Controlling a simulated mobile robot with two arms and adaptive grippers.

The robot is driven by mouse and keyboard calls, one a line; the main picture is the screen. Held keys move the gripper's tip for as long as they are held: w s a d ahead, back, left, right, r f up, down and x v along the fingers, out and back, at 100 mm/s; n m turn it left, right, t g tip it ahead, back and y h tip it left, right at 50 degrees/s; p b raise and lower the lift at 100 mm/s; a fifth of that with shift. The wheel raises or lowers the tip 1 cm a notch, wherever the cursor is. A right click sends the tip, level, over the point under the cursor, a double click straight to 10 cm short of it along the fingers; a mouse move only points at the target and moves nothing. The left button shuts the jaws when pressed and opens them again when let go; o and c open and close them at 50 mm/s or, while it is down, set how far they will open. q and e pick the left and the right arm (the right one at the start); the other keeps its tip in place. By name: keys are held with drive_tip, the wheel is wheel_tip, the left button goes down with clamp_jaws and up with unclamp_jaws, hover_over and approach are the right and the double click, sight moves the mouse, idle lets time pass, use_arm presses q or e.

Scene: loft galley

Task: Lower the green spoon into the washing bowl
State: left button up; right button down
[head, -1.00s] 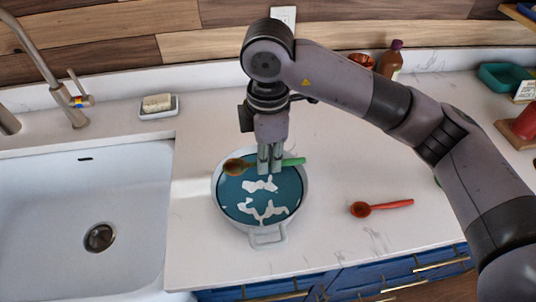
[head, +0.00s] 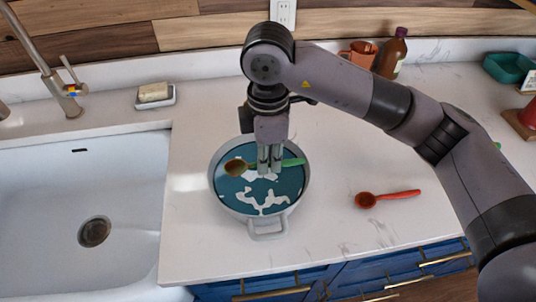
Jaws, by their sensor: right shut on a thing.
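The washing bowl (head: 217,190) is a pale grey pot with side handles, holding blue-green water with white foam patches. It stands on the counter right of the sink. My right gripper (head: 270,168) points down over the bowl and is shut on the green spoon (head: 291,163). The spoon lies roughly level, its brown bowl end to the left and its green handle to the right of the fingers. It appears within the rim's outline, at or just above the water; I cannot tell whether it touches. My left gripper is not in view.
A red spoon (head: 386,198) lies on the counter (head: 340,240) to the right. A sink (head: 60,200) with a faucet (head: 50,75) is at left. Soap on a dish (head: 155,94), an orange mug (head: 358,54), a brown bottle (head: 391,54) and a teal container (head: 508,67) stand along the back.

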drive_tip(key=shift+f+b, duration=1.15)
drive_tip(key=shift+f, duration=0.4)
drive_tip(key=c, duration=1.5)
unclamp_jaws()
drive_tip(key=shift+c, duration=0.2)
